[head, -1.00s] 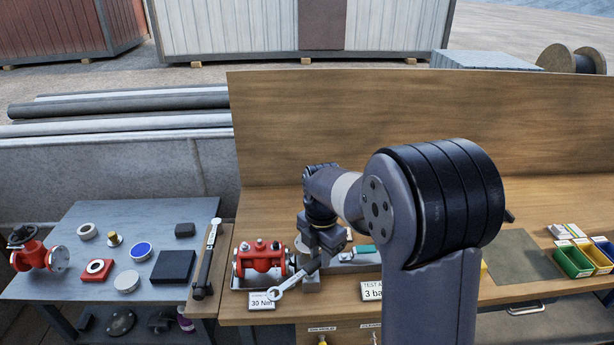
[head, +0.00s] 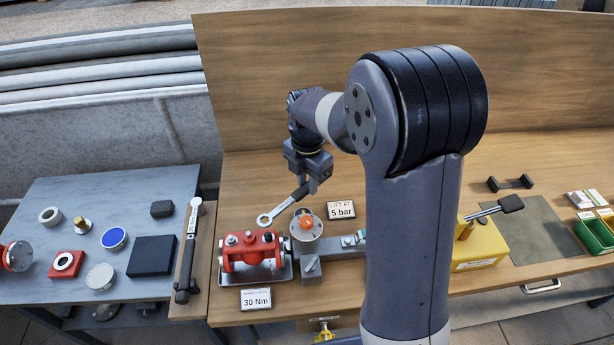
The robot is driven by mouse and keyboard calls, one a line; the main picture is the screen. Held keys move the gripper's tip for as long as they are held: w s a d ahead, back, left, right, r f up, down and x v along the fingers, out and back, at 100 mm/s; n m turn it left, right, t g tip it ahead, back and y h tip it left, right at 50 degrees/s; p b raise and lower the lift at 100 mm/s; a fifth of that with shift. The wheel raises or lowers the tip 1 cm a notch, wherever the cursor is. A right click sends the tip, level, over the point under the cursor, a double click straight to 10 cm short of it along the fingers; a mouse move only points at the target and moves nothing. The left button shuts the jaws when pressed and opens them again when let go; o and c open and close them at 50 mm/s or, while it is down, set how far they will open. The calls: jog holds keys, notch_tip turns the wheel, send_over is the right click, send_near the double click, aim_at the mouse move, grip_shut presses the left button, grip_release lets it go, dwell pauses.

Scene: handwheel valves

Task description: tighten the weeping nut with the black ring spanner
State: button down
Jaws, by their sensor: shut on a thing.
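My gripper (head: 312,184) is shut on a ring spanner (head: 281,208) and holds it above the bench. The spanner has a pale metal ring end and a darker shank, partly hidden by the fingers. Its ring end points down and to the left, behind and above the right end of a red valve body (head: 252,252). The ring appears clear of the valve. The red valve sits on a metal tray, with several pale nuts or studs on top. I cannot tell which nut is weeping.
An orange-capped round fitting (head: 306,224) stands just right of the spanner ring. A grey block (head: 311,267) is in front of it. A "30 Nm" card (head: 255,299) lies in front. A long wrench (head: 188,250) lies left. A yellow pump (head: 482,243) stands right of my arm.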

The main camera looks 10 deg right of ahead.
jog(key=shift+f+b, duration=1.35)
jog(key=shift+f, duration=0.75)
